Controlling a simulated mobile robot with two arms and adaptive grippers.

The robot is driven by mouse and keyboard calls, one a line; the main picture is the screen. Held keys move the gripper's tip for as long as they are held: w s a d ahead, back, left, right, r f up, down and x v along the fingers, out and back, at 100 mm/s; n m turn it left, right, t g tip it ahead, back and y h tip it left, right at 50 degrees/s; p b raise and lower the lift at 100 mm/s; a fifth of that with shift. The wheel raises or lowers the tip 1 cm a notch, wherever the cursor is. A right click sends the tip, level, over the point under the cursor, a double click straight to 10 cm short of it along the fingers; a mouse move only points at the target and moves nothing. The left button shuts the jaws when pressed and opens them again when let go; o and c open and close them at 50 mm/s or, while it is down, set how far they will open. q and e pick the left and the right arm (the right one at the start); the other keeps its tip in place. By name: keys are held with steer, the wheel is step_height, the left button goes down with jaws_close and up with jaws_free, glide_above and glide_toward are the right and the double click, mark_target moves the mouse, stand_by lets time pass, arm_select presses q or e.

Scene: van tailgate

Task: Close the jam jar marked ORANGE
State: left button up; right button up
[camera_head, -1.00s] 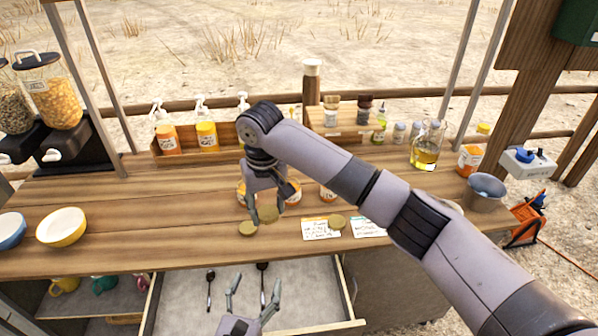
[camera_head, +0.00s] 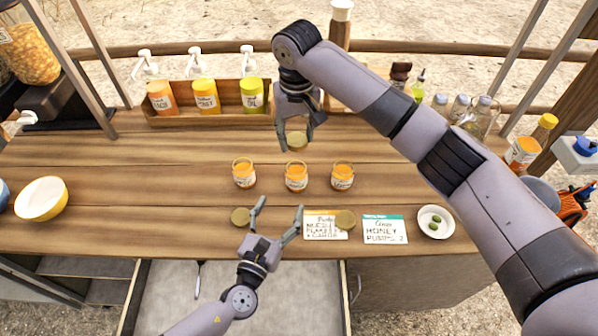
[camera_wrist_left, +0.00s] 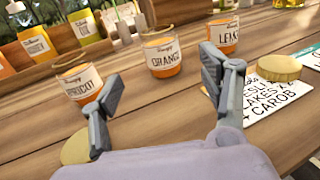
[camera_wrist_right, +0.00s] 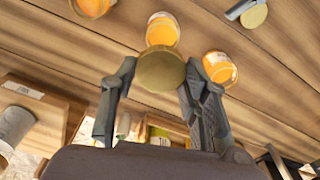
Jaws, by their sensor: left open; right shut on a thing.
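Three open jam jars stand in a row on the counter. The ORANGE jar (camera_head: 296,177) is the middle one; its label reads clearly in the left wrist view (camera_wrist_left: 164,58). The APRICOT jar (camera_head: 244,174) is left of it and the third jar (camera_head: 342,176) right. My right gripper (camera_head: 297,133) is shut on a gold lid (camera_head: 297,142), held behind and above the ORANGE jar, apart from it. The lid also shows between its fingers in the right wrist view (camera_wrist_right: 160,69). My left gripper (camera_head: 278,213) is open and empty in front of the ORANGE jar.
Two loose gold lids lie on the counter, one left (camera_head: 240,216) and one on a card (camera_head: 345,220). A second card (camera_head: 385,228) and an olive dish (camera_head: 435,222) are to the right. A bottle rack (camera_head: 205,116) stands behind. An open drawer (camera_head: 235,300) is below.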

mark_target(293, 182)
arm_select(q)
steer(key=shift+s, duration=0.1)
steer(key=x, duration=1.2)
jaws_close()
stand_by(1.0)
